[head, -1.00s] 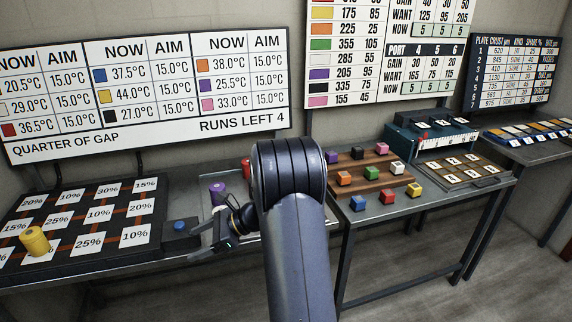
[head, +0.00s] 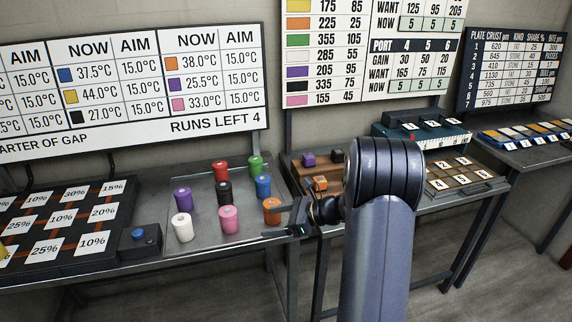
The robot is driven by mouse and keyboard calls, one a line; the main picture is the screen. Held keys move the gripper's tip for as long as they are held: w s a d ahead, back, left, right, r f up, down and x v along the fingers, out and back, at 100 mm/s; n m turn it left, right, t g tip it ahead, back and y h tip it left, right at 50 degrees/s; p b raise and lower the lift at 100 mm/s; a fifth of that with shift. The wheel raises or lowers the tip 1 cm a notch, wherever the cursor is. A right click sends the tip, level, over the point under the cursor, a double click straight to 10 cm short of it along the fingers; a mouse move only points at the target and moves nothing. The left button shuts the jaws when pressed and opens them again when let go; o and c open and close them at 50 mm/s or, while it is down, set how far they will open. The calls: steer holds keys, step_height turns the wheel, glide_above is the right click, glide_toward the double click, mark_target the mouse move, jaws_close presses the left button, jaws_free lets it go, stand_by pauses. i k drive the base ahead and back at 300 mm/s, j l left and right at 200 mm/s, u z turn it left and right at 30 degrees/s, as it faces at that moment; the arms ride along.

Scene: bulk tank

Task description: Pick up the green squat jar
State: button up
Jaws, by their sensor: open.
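The green squat jar (head: 255,166) stands upright at the back right of a grey tray (head: 165,245), behind a blue jar (head: 263,186). My gripper (head: 284,220) is open and low at the tray's right edge, nearer to me than the green jar and apart from it. An orange jar (head: 271,210) stands close by the fingers; I cannot tell whether they touch it. The gap between the fingers looks empty.
Red (head: 221,171), black (head: 224,194), purple (head: 182,199), white (head: 182,227) and pink (head: 228,219) jars share the tray. A blue-buttoned box (head: 139,240) and a percent-marked board (head: 70,225) lie left. A wooden block rack (head: 330,172) is right, partly hidden by my arm.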

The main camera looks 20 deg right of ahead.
mark_target(255, 163)
steer(key=i+z, duration=0.25)
steer(key=i+j+z, duration=0.25)
steer(key=i, duration=0.2)
steer(key=i+j+z, duration=0.1)
steer(key=i+j, duration=0.3)
